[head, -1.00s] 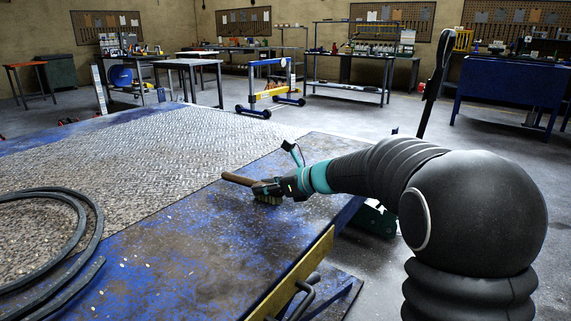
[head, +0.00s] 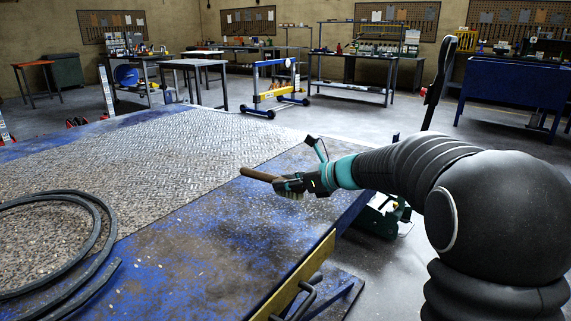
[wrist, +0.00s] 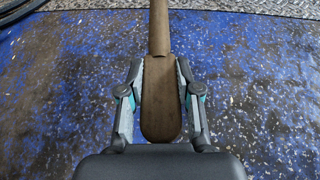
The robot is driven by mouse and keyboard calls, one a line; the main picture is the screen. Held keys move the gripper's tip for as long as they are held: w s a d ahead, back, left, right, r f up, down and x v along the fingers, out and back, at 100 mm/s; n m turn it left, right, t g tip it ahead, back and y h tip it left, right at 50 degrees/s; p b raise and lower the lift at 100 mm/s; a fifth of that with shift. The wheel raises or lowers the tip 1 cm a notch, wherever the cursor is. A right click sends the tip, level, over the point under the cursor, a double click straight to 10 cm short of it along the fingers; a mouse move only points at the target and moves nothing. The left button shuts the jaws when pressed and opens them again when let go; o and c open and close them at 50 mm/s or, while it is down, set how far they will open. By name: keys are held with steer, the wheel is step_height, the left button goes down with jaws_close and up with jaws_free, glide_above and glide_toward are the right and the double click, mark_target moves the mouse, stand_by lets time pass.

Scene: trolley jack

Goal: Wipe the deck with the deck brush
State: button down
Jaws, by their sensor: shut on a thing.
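The deck (head: 200,245) is a blue, scuffed surface strewn with pale flecks, with a grey tread-plate area (head: 130,160) in its middle. My gripper (head: 285,185) is over the deck's right part, shut on the deck brush (head: 259,174). In the wrist view the brush (wrist: 160,100) lies between the two fingers (wrist: 160,85), its brown wooden handle pointing away toward the tread plate. The bristles show only as a small pale patch under the gripper in the head view. I cannot tell whether they touch the deck.
A coiled dark hose (head: 95,235) lies on the deck at the left. A yellow rail (head: 298,280) with a dark handle edges the deck's near right side. A green case (head: 385,215) sits on the floor beyond the right edge. Workbenches stand farther back.

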steer(key=shift+r, duration=1.85)
